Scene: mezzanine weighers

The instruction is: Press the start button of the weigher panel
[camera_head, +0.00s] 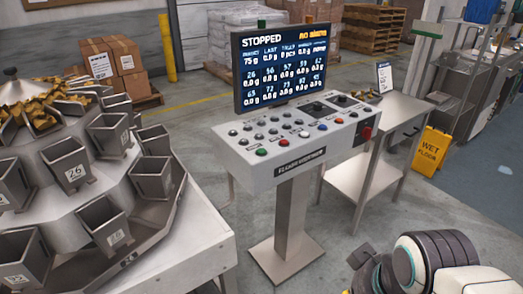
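The weigher panel (289,180) is a grey sloped console on a single post, in the middle of the head view. Its face carries rows of small dark knobs or buttons. A green button (261,152) is at its front left, and a red button (366,133) is on its right part. The screen (282,66) above reads STOPPED. My arm shows at the bottom right, well apart from the panel. Dark parts beside it may be my gripper (362,257); its opening cannot be made out.
A multihead weigher (66,174) with several metal buckets fills the left. A steel table (375,170) stands close behind the panel's right side. A yellow wet floor sign (431,151) is further right. The floor in front of the panel's right side is clear.

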